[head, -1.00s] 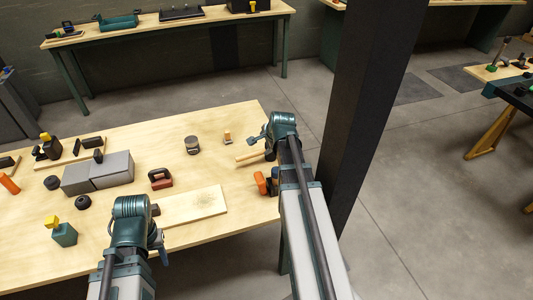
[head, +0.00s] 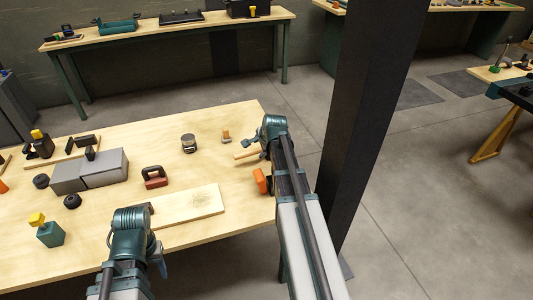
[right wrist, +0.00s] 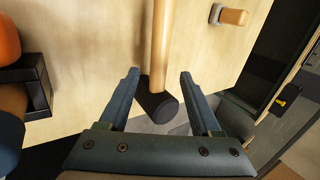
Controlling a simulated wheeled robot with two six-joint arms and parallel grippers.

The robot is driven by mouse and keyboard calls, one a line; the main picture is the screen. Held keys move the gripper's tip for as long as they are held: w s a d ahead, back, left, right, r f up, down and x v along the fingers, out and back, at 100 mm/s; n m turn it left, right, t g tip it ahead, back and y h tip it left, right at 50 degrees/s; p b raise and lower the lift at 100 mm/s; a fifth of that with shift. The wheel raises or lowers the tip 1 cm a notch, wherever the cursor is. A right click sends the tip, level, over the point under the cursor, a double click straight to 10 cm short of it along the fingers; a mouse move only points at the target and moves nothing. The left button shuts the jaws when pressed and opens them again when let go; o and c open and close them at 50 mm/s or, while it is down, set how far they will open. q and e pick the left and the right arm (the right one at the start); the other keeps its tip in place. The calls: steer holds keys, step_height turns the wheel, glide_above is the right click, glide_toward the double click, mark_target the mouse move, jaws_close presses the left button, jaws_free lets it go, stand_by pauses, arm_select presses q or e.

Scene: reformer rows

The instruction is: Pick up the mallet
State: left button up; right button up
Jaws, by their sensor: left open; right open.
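The mallet shows in the right wrist view as a light wooden handle (right wrist: 160,45) with a dark cylindrical head (right wrist: 158,105). It lies at the table's edge, its head at the near end. My right gripper (right wrist: 158,78) is open, with one finger on each side of the mallet and visible gaps between. In the head view the wooden handle (head: 246,154) sticks out leftward from beside my right gripper (head: 255,145), and the head is hidden there. My left gripper (head: 159,259) is open near the table's front edge, away from the mallet.
An orange-ended tool (head: 261,181) sits close beside my right arm; its orange part (right wrist: 8,40) and a black bracket (right wrist: 30,85) show at the wrist view's left. A small wooden-handled piece (right wrist: 232,15) lies beyond. A dark post (head: 360,120) stands right of my right arm.

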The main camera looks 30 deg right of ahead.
mark_target(259, 150)
steer(key=b+x, duration=0.4)
steer(key=x, duration=0.1)
steer(key=shift+s+d+f, duration=0.15)
steer(key=shift+c, duration=0.3)
jaws_close()
